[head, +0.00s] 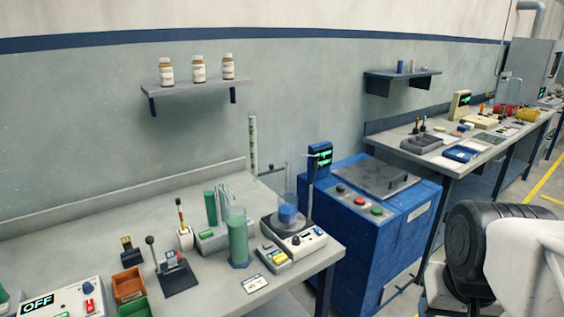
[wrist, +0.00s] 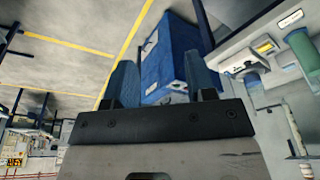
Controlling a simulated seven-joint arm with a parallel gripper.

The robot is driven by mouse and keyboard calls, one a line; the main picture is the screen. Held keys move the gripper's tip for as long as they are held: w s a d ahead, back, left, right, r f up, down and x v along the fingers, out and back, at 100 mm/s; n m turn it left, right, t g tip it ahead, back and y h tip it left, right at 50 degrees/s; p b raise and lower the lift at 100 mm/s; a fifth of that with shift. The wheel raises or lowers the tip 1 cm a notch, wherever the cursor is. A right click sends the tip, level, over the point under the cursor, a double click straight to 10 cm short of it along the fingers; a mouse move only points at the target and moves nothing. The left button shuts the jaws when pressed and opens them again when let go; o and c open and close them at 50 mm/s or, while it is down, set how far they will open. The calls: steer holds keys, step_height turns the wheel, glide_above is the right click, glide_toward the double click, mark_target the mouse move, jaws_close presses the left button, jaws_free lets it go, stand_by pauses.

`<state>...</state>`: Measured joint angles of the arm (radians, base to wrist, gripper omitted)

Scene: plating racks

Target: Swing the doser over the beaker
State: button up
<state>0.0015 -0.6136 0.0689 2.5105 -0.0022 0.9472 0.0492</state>
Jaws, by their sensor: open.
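A clear beaker (head: 288,214) with blue liquid stands on a white stirrer-like unit (head: 293,236) at the right end of the near bench. To its left, a white-based device with a green column and a thin bent clear spout (head: 226,197) looks like the doser; the spout is apart from the beaker. A taller green cylinder (head: 237,238) stands in front and partly hides its base. My gripper (wrist: 163,82) shows in the wrist view, its two blue fingers apart and empty. It is away from the bench; the head view shows only my arm at the right.
A blue cabinet (head: 372,218) with buttons stands right of the bench. A small keypad box (head: 272,256), a lever unit (head: 174,272) and orange and green bins (head: 130,285) crowd the bench. A shelf (head: 195,88) with bottles hangs above. The bench's back strip is mostly clear.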

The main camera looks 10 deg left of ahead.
steer(key=w+a+r+m, duration=0.1)
steer(key=w+a+r, duration=0.1)
steer(key=w, duration=0.3)
steer(key=w+a+r+m, duration=0.2)
steer(key=w, duration=0.4)
steer(key=w+a+r+m+y, duration=0.1)
steer(key=w+a+r, duration=0.1)
steer(key=w, duration=0.3)
steer(key=shift+w+r+g, duration=0.15)
steer(key=shift+r+g, duration=0.25)
steer(key=shift+r, duration=0.1)
steer(key=shift+c, duration=0.2)
steer(key=m+g+y, duration=0.2)
steer(key=m+y, duration=0.1)
steer(key=m, duration=0.8)
glide_toward(272, 165)
steer(key=f, duration=0.1)
steer(key=shift+w+a+f+m+g+y, duration=0.15)
steer(key=shift+w+f+m+g+y, duration=0.15)
steer(key=shift+w, duration=0.05)
steer(key=shift+f, duration=0.1)
steer(key=shift+x, duration=3.8)
